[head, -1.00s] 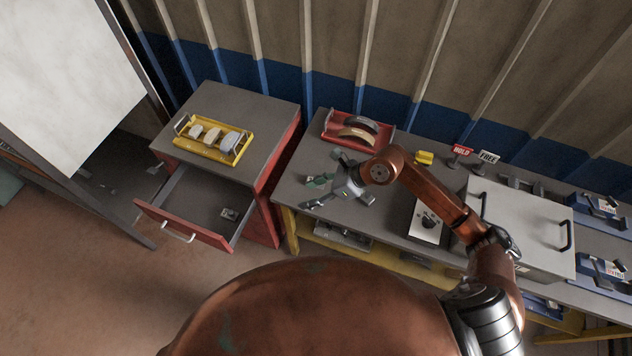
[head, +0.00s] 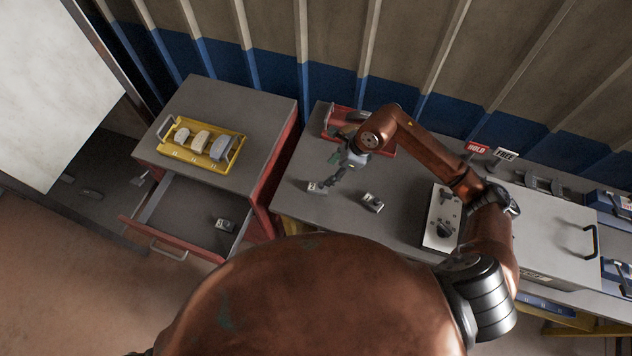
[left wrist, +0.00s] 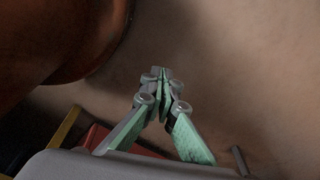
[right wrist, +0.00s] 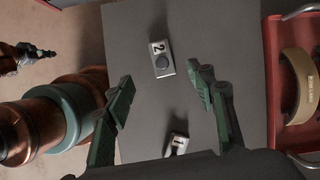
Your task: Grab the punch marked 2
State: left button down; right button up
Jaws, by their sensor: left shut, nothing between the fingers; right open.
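The punch marked 2 (right wrist: 161,58) is a small grey block with a white label and dark round knob, lying on the grey bench top. In the right wrist view it is ahead of my right gripper (right wrist: 162,82), which is open and empty, roughly in line with the gap. In the head view that punch (head: 315,187) is close to the right fingertips (head: 331,174). The punch marked 1 (right wrist: 177,145) lies nearer the palm, its lower part hidden; it also shows in the head view (head: 372,202). My left gripper (left wrist: 163,82) is shut and empty.
A similar block (head: 225,224) lies in the open drawer (head: 185,222); its mark is unreadable. A yellow tray (head: 190,157) with shoes stands on the cabinet. A red tray (right wrist: 272,75) with brake shoes is beside the gripper. The bench around the punches is clear.

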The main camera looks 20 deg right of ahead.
jog(key=b, duration=0.3)
send_near(321, 186)
notch_tip(321, 186, down, 2)
jog(key=w, duration=0.2)
jog(key=x, duration=0.1)
jog(key=b+x, duration=0.1)
jog(key=x, duration=0.2)
jog(key=shift+s+d+f+b, duration=0.1)
jog(key=shift+s+f+b, duration=0.25)
jog(key=shift+s+b, duration=0.05)
jog(key=shift+f, duration=0.35)
jog(key=x, duration=0.4)
jog(key=shift+w+a+f, duration=0.1)
jog(key=shift+a+f, duration=0.1)
jog(key=shift+a, duration=0.1)
pick_arm(q)
jog(key=s+f, duration=0.3)
jog(key=f, duration=0.2)
jog(key=shift+f+g, duration=0.15)
jog(key=shift+g, duration=0.15)
jog(key=shift+a, duration=0.1)
jog(key=shift+w, duration=0.2)
pick_arm(e)
jog(key=shift+r, duration=0.1)
grip_shut()
